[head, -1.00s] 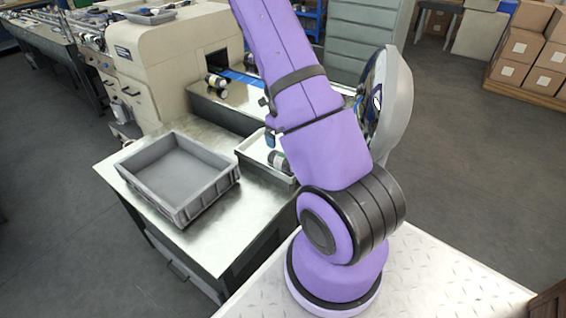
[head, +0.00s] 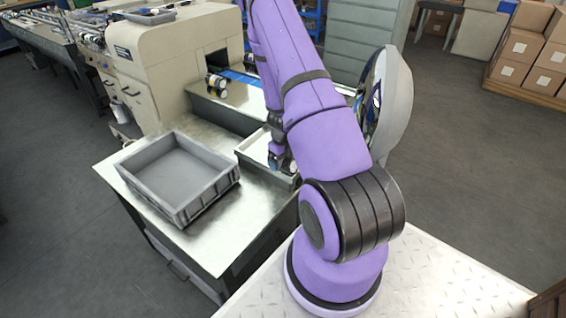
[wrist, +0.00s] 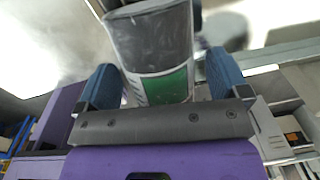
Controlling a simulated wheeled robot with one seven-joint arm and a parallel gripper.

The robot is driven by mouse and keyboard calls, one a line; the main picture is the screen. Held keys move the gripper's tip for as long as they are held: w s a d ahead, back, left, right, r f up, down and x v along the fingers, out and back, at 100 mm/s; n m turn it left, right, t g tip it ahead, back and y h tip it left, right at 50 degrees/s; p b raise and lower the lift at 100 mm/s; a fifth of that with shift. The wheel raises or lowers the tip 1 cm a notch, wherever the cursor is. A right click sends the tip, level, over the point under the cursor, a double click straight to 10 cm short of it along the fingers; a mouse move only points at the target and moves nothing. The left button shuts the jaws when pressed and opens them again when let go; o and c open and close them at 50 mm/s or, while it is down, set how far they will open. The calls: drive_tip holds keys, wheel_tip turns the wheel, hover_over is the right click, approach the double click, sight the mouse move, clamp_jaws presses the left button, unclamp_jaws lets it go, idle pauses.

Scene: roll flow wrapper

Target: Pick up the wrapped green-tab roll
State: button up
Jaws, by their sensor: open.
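The wrapped green-tab roll (wrist: 155,50) fills the upper middle of the wrist view. It has a dark grey body, a pale band and a green patch at the near end. My gripper (wrist: 163,82) is open, with one blue fingertip on each side of the roll; I cannot tell whether either touches it. In the head view my gripper (head: 278,158) is down at the pale shallow tray (head: 250,151), and my arm and gripper hide most of the roll there.
An empty grey crate (head: 180,175) stands on the metal table (head: 235,222), left of the tray. Other rolls (head: 216,83) lie by the blue belt at the wrapper outlet. The cream wrapper machine (head: 165,60) stands behind the table.

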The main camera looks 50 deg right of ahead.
drive_tip(key=shift+f, duration=0.35)
drive_tip(key=c, duration=1.2)
drive_tip(key=shift+r, duration=0.15)
